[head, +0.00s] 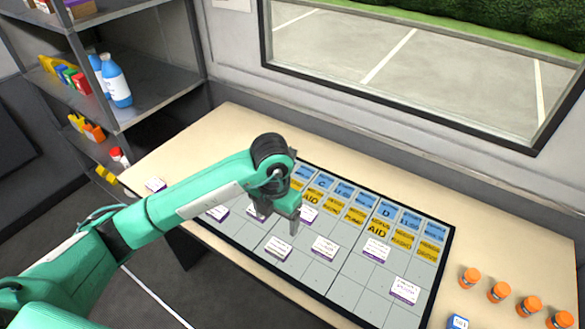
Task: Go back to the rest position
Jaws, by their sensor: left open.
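My left arm reaches in from the left, over the table (500,233). My left gripper (294,218) hangs over the gridded board (345,278), pointing down. It is open, and I see nothing held in it. Whether the fingertips touch the board I cannot tell. My right gripper is not in view.
Blue and yellow labels (377,231) line the board's back rows. Several orange-capped bottles (499,291) and a blue item (457,321) stand at the right. A metal shelf (150,60) with bottles (116,80) rises at the left. A window (420,60) is behind.

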